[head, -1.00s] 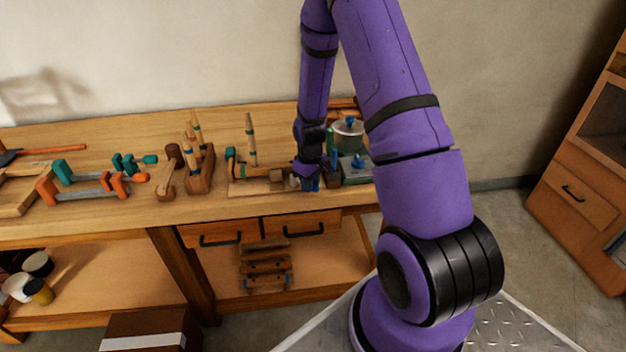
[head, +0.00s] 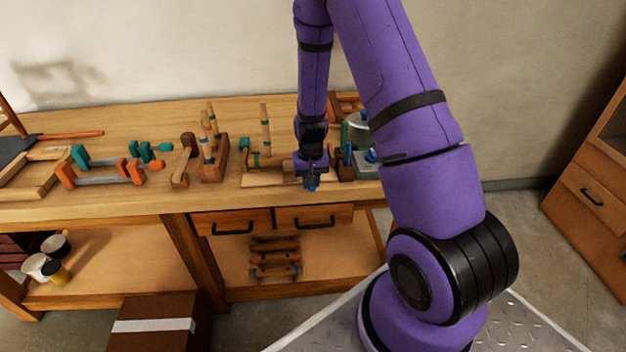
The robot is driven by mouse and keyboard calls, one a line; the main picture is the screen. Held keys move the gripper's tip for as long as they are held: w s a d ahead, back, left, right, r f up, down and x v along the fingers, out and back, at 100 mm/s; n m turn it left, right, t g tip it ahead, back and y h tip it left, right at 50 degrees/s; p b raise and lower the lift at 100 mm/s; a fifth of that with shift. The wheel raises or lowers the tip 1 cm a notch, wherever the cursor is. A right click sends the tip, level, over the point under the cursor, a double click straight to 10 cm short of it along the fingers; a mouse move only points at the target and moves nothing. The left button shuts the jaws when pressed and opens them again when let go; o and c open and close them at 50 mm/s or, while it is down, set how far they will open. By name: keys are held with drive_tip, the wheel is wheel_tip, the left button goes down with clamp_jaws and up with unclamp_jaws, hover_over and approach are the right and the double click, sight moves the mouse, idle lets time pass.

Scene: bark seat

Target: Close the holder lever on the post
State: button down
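An upright wooden post (head: 265,131) stands at the back of a flat wooden board (head: 262,180) on the workbench. A small teal part (head: 244,145) sits to the left of the post's foot, with brown pieces low around the post. I cannot tell for certain which piece is the holder lever. My gripper (head: 311,184) points down over the right end of the board, to the right of and in front of the post. Its fingertips are too small to show whether they are open or touch anything. The arm hides part of the board's right end.
A wooden rack (head: 214,161) with upright tools and a mallet (head: 184,162) stand left of the board. Orange clamps (head: 128,170) and teal clamps (head: 80,156) lie further left. A wooden holder (head: 345,163) and a pot (head: 355,131) stand close on the right.

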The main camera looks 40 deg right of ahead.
drive_tip(key=shift+w, duration=0.1)
idle(0.3)
drive_tip(key=c, duration=1)
unclamp_jaws()
drive_tip(key=shift+r, duration=0.1)
wheel_tip(320, 180, up, 11)
drive_tip(key=shift+f, duration=0.15)
